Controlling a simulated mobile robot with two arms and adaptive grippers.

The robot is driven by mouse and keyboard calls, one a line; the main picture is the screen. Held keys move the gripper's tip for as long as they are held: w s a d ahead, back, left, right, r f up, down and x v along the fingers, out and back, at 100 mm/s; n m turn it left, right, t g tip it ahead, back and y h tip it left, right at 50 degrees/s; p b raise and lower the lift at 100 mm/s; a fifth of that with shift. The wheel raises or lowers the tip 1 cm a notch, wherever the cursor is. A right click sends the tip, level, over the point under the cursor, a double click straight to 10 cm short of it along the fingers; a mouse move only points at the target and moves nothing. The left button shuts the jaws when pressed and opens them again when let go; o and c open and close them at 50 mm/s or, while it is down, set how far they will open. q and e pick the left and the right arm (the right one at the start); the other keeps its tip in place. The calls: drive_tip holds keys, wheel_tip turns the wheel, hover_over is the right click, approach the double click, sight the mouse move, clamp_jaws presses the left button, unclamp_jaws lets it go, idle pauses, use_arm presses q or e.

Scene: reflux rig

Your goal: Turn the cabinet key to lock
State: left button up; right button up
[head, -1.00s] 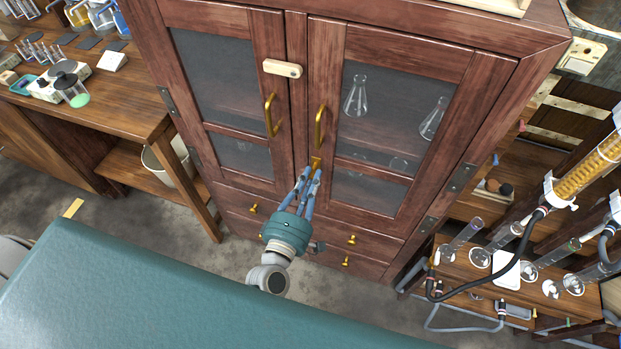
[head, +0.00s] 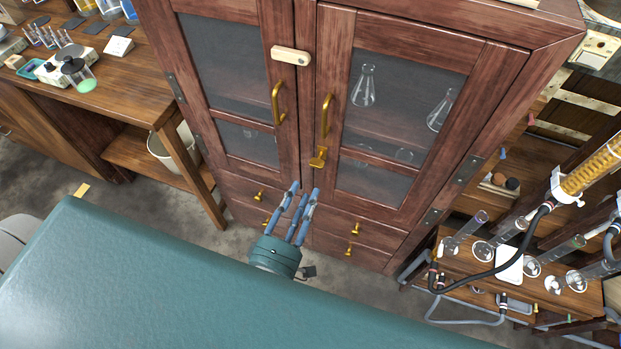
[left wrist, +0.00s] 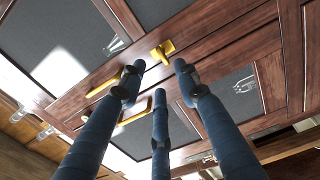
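The brass cabinet key (head: 318,157) sits in the right door of the red-brown wooden cabinet (head: 403,42), near the inner edge and below the brass handle (head: 326,114). It also shows in the left wrist view (left wrist: 162,50), its bow turned at an angle to the door edge. My left gripper (head: 303,192) is in front of the cabinet, below the key and clear of it. Its blue fingers are spread and empty; in the left wrist view the fingertips (left wrist: 158,75) stand apart with the key beyond them. Both doors look closed. My right gripper is not in view.
A pale wooden latch (head: 290,55) spans the top of the door gap. Small drawers with brass knobs (head: 355,228) lie below. A wooden bench (head: 120,85) stands left; glassware and a coil rig (head: 590,170) stand right. Flasks (head: 364,87) show behind the glass.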

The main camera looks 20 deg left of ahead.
use_arm(q)
drive_tip(key=shift+s, duration=1.5)
drive_tip(key=s+f+m+g+h, duration=0.1)
drive_tip(key=s+f+m+g, duration=0.25)
drive_tip(key=f, duration=0.65)
drive_tip(key=s+a+f+m+g, duration=0.1)
drive_tip(key=s+f+m+g, duration=0.3)
drive_tip(key=f, duration=0.7)
drive_tip(key=s+f+m+g+h, duration=0.15)
drive_tip(key=f+m, duration=0.35)
drive_tip(key=f, duration=0.5)
drive_tip(key=s+a+f+m+g+y, duration=0.1)
drive_tip(key=s+a+f+m+g, duration=0.2)
drive_tip(key=s+f, duration=0.4)
drive_tip(key=s+a+f+m+g+y, duration=0.2)
drive_tip(key=s+a+f+m+g, duration=0.2)
drive_tip(key=s, duration=1)
wheel_tip(320, 180, down, 4)
drive_tip(key=shift+s+a+r+g, duration=0.15)
drive_tip(key=shift+s+a+g, duration=0.1)
drive_tip(key=shift+g, duration=0.25)
